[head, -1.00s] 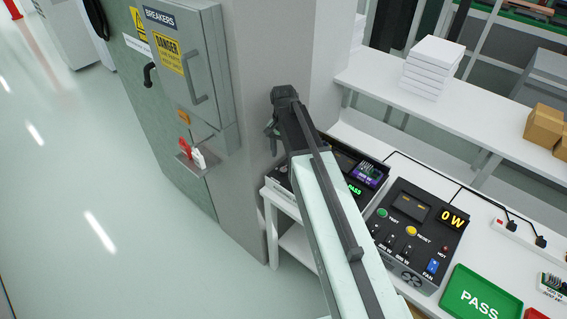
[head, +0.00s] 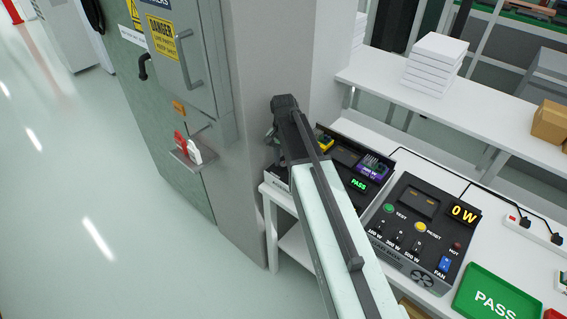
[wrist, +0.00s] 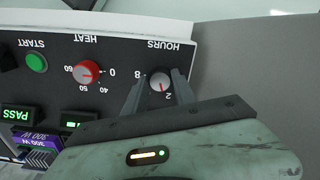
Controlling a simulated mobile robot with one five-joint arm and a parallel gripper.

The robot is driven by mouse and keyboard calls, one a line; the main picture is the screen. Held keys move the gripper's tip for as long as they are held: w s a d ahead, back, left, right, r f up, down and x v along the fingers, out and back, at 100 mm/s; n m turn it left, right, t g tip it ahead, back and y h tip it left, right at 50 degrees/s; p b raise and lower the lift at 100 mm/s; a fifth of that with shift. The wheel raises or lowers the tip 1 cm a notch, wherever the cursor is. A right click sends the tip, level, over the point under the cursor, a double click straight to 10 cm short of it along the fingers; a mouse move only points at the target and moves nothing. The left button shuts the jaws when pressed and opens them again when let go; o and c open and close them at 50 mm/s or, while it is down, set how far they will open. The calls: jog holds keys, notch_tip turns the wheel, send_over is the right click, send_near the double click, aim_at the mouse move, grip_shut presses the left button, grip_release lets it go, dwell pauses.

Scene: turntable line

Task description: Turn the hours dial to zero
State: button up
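My gripper (wrist: 156,88) has one finger on each side of the dial, apart, with a narrow gap seeming to remain; contact is unclear. In the head view my gripper (head: 271,134) is at the far end of my arm, above the left end of the bench, and the dial is hidden there.
The red heat dial (wrist: 87,72) and green start button (wrist: 37,63) are left of the hours dial. A load box (head: 415,235) and green PASS tray (head: 495,295) stand on the bench (head: 400,170). A grey pillar (head: 255,100) is close beside my gripper.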

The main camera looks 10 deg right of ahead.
grip_shut()
jog(key=n, duration=0.3)
jog(key=shift+n, duration=0.4)
jog(key=n, duration=0.3)
jog(key=shift+n, duration=0.3)
jog(key=n, duration=0.6)
jog(key=shift+n, duration=0.3)
